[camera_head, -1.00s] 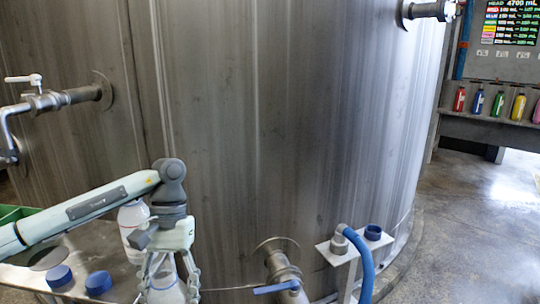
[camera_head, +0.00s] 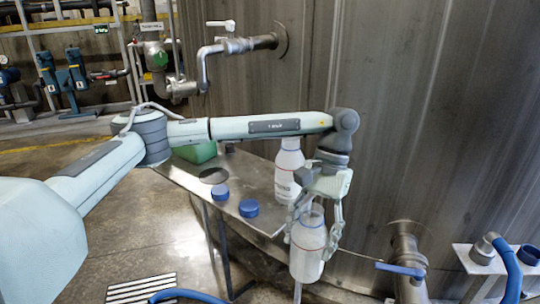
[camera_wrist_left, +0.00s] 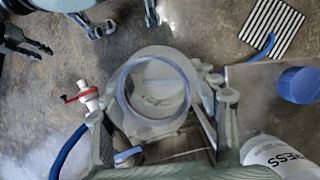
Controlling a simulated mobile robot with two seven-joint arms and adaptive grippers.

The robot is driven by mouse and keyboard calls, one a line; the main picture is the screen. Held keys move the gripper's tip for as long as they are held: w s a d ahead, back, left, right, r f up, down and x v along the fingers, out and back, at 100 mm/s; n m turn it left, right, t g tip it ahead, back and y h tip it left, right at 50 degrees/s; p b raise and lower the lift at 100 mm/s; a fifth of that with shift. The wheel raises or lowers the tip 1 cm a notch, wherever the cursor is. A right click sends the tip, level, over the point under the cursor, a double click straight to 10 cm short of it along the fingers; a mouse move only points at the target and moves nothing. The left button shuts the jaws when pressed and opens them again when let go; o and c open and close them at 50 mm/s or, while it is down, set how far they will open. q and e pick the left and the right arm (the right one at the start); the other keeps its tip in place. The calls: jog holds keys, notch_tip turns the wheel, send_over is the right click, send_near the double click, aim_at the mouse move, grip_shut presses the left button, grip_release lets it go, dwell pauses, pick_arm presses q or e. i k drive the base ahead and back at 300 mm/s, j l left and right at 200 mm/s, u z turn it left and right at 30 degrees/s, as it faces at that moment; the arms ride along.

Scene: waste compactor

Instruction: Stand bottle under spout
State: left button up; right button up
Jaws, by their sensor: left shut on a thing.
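My left gripper (camera_head: 315,228) is shut on a white bottle (camera_head: 307,262) with a red line, held upright in the air just off the table's corner. In the left wrist view its round open mouth (camera_wrist_left: 155,88) faces the camera between the fingers. The tank's low outlet pipe (camera_head: 405,248), with a blue lever (camera_head: 400,269), is to the right of the bottle and apart from it. A higher bent spout (camera_head: 204,65) with a white handle is at upper left. Grey parts that look like my right gripper (camera_wrist_left: 90,22) show in the left wrist view; their opening is unclear.
The metal table (camera_head: 250,180) bears a second white bottle (camera_head: 288,172), two blue caps (camera_head: 249,208) and a green container (camera_head: 197,152). A bracket (camera_head: 463,258) with a blue hose (camera_head: 511,268) is at right. A striped floor grate (camera_head: 141,289) lies at lower left.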

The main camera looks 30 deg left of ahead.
aim_at(214, 176)
jog(key=j+z, duration=0.15)
jog(key=z, duration=0.3)
jog(key=j+z, duration=0.15)
jog(key=z, duration=0.25)
jog(key=k+j+z, duration=0.1)
jog(key=z, duration=0.35)
jog(key=k+z, duration=0.1)
jog(key=z, duration=0.3)
jog(key=k+j+z, duration=0.1)
jog(key=z, duration=0.35)
jog(key=k+z, duration=0.1)
jog(key=z, duration=0.3)
jog(key=k+j, duration=0.1)
jog(key=k, duration=0.4)
jog(key=k+j, duration=0.15)
jog(key=k, duration=0.3)
jog(key=k+u, duration=0.15)
jog(key=u, duration=0.3)
jog(key=k+j+u, duration=0.1)
jog(key=u, duration=0.35)
jog(key=k+j+u, duration=0.1)
jog(key=u, duration=0.35)
jog(key=k+j, duration=0.05)
jog(key=k, duration=0.05)
